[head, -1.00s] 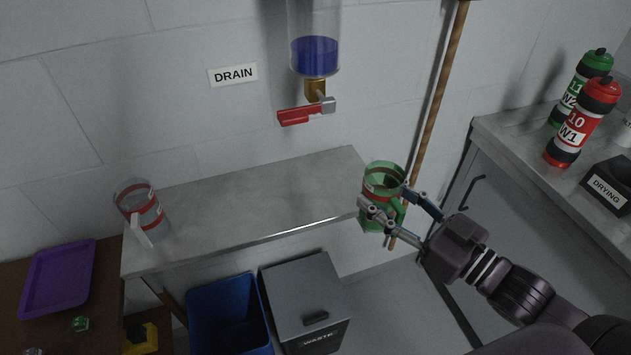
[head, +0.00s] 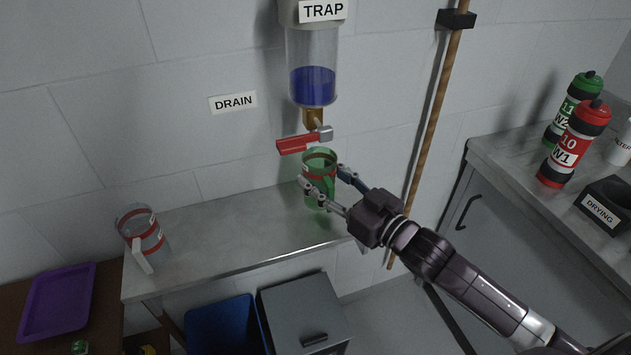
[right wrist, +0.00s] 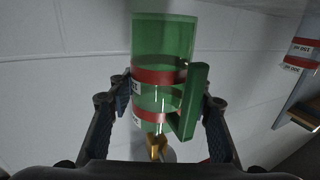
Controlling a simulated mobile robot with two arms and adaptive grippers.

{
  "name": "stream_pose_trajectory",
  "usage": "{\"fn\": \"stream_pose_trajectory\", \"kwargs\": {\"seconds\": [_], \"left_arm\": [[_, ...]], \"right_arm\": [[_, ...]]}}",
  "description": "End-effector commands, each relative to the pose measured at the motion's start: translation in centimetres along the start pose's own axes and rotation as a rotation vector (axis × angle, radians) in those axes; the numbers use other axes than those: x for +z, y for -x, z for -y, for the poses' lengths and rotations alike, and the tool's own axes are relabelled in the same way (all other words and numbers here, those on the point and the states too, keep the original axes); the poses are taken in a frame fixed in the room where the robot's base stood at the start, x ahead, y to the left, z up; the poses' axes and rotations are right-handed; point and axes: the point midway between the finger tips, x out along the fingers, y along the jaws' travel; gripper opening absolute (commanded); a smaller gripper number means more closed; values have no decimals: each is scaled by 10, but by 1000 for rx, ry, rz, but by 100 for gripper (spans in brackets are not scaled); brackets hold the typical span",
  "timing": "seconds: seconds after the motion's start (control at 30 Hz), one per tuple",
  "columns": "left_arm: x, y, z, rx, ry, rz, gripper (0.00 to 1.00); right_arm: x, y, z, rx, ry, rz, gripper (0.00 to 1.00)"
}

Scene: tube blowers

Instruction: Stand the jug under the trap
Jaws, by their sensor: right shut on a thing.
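The trap (head: 312,52) is a clear wall-mounted cylinder with blue liquid, a brass outlet and a red-handled valve (head: 298,143) below it. A green see-through jug (head: 321,164) with red bands is held upright by my right gripper (head: 325,186), just below and slightly right of the valve. In the right wrist view the jug (right wrist: 160,45) and its green handle (right wrist: 190,100) sit between the two fingers. I cannot tell if the jug's base touches the shelf. My left gripper is not in view.
A clear jug with red bands (head: 141,235) stands at the left end of the steel shelf (head: 225,232). The shelf's middle is bare. Below are a blue bin (head: 225,325) and a grey waste bin (head: 303,312). A wooden pole (head: 430,130) stands right of the trap.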

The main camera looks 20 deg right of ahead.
Motion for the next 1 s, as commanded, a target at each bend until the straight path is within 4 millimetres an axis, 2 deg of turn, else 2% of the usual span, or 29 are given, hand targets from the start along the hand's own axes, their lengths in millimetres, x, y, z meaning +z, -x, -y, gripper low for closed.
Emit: {"fn": "stream_pose_trajectory", "kwargs": {"seconds": [0.1, 0.2, 0.5, 0.87, 0.9, 1.0], "left_arm": [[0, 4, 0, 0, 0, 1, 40], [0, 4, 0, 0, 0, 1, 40], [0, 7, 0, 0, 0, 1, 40], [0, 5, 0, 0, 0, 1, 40], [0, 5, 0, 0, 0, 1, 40], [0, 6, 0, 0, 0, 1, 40]], "right_arm": [[-2, -15, 0, 1, 1, -2, 21], [0, -20, 0, 0, 1, -1, 21], [34, -20, 0, 0, 0, 1, 21], [39, -20, 0, 0, 1, 1, 21], [39, -20, 0, 0, 1, 1, 48], [38, -20, 0, 0, 1, 1, 59]]}}
